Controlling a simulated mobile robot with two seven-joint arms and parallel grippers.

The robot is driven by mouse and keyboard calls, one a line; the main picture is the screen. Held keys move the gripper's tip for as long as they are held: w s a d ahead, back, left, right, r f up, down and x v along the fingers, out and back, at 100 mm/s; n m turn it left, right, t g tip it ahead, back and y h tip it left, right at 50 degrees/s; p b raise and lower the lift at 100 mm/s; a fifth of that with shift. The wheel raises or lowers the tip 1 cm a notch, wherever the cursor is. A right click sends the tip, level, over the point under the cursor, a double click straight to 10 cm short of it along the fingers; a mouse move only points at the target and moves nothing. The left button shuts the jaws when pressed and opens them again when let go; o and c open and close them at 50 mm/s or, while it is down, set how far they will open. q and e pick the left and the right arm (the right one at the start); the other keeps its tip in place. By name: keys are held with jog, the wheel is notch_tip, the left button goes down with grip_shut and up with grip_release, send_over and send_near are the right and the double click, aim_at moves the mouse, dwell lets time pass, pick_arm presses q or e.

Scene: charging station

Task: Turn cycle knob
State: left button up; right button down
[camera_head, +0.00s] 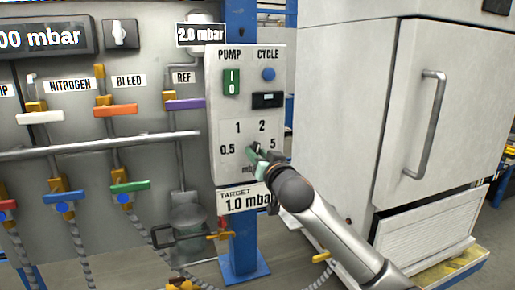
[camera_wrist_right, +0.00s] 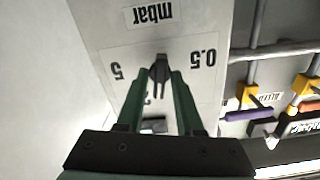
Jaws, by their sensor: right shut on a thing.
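The grey control box (camera_head: 215,130) stands in the middle of the head view, with a CYCLE label over a blue button (camera_head: 268,74). Its lower dial (camera_head: 237,143) is marked 0.5, 1, 2 and 5. My right gripper (camera_head: 254,150) reaches this dial from the lower right and covers its centre. In the right wrist view, the dark knob (camera_wrist_right: 159,69) sits between the green fingertips, which are shut on it. The dial shows upside down there, with 5 at left and 0.5 at right. The knob's exact setting is hard to tell. My left gripper is not in view.
A valve panel with coloured handles, including a purple one (camera_head: 185,104), stands left of the box. A large grey cabinet (camera_head: 400,130) with a long handle stands at right. A TARGET 1.0 mbar sign (camera_head: 235,199) hangs below the box. A green pump switch (camera_head: 231,83) is above the dial.

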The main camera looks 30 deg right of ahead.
jog(key=shift+r+n+p, duration=0.1)
jog(key=shift+n+p, duration=0.3)
jog(key=shift+n, duration=0.1)
jog(key=shift+n+p, duration=0.8)
jog(key=shift+n, duration=0.1)
jog(key=n+p, duration=0.2)
jog(key=shift+n, duration=0.3)
jog(key=shift+n+p, duration=0.85)
jog(key=shift+n, duration=0.35)
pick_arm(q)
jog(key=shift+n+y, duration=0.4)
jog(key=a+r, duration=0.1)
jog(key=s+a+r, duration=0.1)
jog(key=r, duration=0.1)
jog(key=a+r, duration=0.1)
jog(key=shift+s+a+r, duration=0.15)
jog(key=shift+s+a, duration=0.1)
pick_arm(e)
jog(key=shift+n, duration=0.3)
pick_arm(q)
jog(key=shift+p, duration=0.3)
pick_arm(e)
jog(key=shift+f, duration=0.2)
jog(key=c, duration=0.8)
grip_release()
jog(key=shift+c, duration=0.2)
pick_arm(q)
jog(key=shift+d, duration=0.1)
